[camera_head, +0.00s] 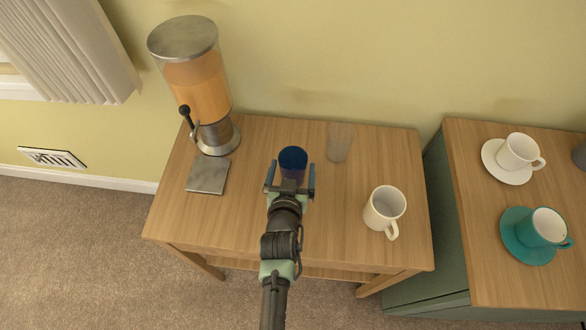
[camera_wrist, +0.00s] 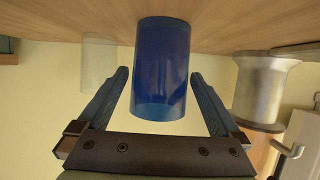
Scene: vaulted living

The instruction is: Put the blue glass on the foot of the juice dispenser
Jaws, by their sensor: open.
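The blue glass (camera_head: 293,158) stands on the wooden side table, in front of my gripper (camera_head: 290,177). In the wrist view the blue glass (camera_wrist: 162,65) is centred, with a gripper finger on each side of it and a gap at each finger. My gripper (camera_wrist: 159,78) is open and holds nothing. The juice dispenser (camera_head: 198,88) has a steel lid, orange juice and a black-handled tap, and stands at the table's back left. Its foot, a flat grey square plate (camera_head: 207,176), lies empty below the tap. The dispenser's steel base (camera_wrist: 262,92) shows at right in the wrist view.
A clear frosted glass (camera_head: 340,143) stands right of the blue glass. A white mug (camera_head: 384,209) stands at the table's right. A second cabinet (camera_head: 480,230) at right holds a white cup (camera_head: 519,150) and a teal cup (camera_head: 545,226) on saucers. The wooden tabletop (camera_head: 245,165) between plate and glass is clear.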

